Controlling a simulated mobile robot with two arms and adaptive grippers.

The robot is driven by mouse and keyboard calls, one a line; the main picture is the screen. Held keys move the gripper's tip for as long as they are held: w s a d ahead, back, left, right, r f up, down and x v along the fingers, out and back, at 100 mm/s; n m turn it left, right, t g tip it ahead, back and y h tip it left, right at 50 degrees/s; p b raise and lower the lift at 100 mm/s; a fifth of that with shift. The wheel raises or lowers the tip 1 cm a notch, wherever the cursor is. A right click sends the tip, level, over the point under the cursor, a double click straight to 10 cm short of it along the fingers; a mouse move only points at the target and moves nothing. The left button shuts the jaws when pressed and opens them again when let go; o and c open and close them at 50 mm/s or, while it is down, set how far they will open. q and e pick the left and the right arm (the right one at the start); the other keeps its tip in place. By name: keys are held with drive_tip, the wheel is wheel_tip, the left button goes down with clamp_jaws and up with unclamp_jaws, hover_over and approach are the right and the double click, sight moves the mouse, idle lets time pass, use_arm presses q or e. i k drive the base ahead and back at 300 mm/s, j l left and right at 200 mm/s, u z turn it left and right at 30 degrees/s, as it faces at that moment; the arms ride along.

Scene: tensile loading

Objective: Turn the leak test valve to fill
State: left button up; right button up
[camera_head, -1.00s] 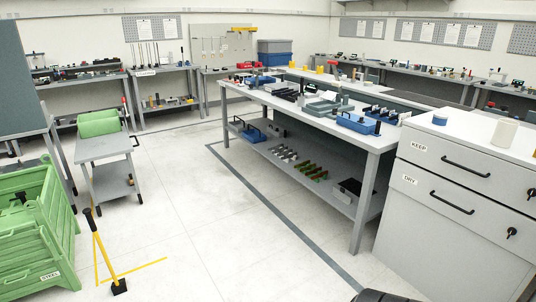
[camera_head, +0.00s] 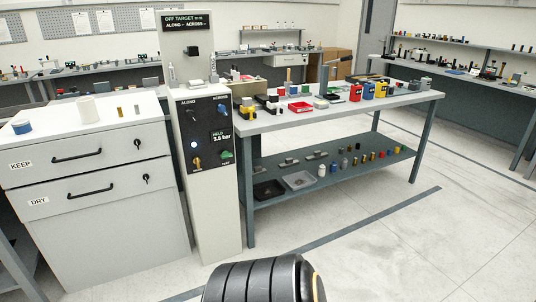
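A tall light-grey cabinet (camera_head: 217,215) stands left of centre, with a dark control panel (camera_head: 207,133) on its front. A display (camera_head: 219,137) appears to read HELD 3.6 bar. Lower down are a lit white round light (camera_head: 194,145), a yellow-orange knob (camera_head: 197,162) and a green knob (camera_head: 227,155). The small labels by them are too blurred to read surely, so I cannot tell which is the leak test valve. Neither gripper shows.
A sign (camera_head: 186,22) above the cabinet reads OFF TARGET. A drawer unit (camera_head: 92,190) marked KEEP and DRY stands left of it. A workbench (camera_head: 420,97) with red, blue and yellow items stands right. The floor (camera_head: 400,245) in front and to the right is clear.

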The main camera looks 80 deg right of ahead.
sight(226, 154)
drive_tip(key=z, duration=2.3)
drive_tip(key=i+z, duration=0.15)
